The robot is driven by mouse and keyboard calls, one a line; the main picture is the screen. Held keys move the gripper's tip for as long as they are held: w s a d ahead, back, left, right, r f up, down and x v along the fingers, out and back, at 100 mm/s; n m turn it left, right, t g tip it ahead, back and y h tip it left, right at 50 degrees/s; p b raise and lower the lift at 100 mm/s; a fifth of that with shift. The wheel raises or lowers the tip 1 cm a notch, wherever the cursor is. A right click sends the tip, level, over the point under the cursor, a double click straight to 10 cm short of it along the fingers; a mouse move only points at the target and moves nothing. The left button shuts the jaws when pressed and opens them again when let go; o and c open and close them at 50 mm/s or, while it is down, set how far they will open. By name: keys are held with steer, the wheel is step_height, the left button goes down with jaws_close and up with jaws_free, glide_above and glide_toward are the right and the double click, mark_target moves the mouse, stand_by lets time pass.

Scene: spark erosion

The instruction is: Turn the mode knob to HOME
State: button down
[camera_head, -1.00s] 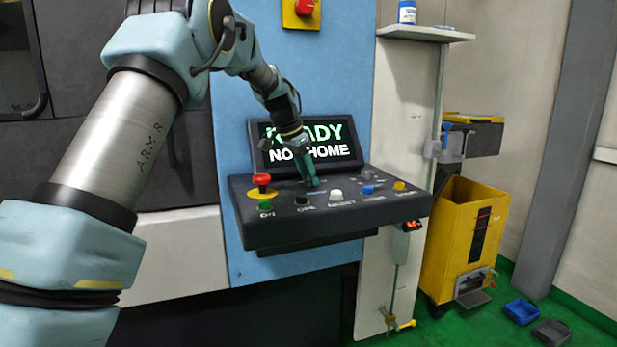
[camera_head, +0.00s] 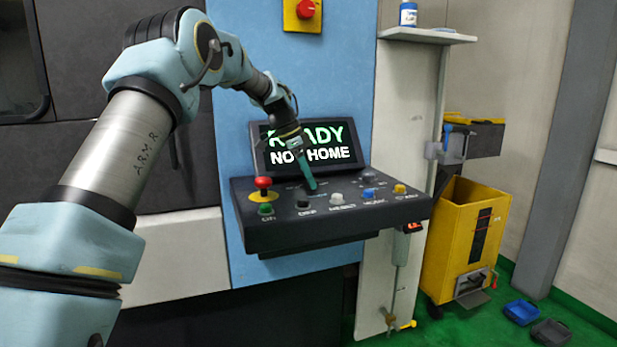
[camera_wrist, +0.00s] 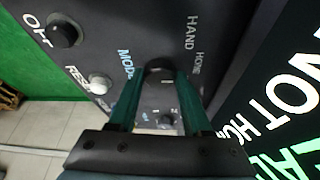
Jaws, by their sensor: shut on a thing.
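The mode knob (camera_wrist: 159,76) is a dark round knob on the black control panel (camera_head: 345,222). My gripper (camera_wrist: 164,74) is shut on it, with one teal finger on each side. The printed words MODE, HAND and HOME show around it in the wrist view. Which label the knob points to cannot be told. In the head view my gripper (camera_head: 312,187) reaches down to the panel, and its fingertips hide the knob. The screen (camera_head: 310,147) behind reads READY and NOT HOME, partly covered by my gripper.
A red mushroom button (camera_head: 263,183) stands at the panel's left. Along the front are a green button (camera_head: 265,209), a black one (camera_head: 303,205), a white one (camera_head: 336,198), a blue one (camera_head: 367,192) and a yellow one (camera_head: 400,189). A yellow cart (camera_head: 465,240) stands to the right.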

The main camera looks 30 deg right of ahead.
steer(key=shift+r, duration=0.1)
steer(key=shift+c, duration=1.7)
jaws_free()
steer(key=b+v, duration=0.2)
steer(key=v, duration=0.8)
steer(key=shift+a+r, duration=0.2)
steer(key=shift+r, duration=0.05)
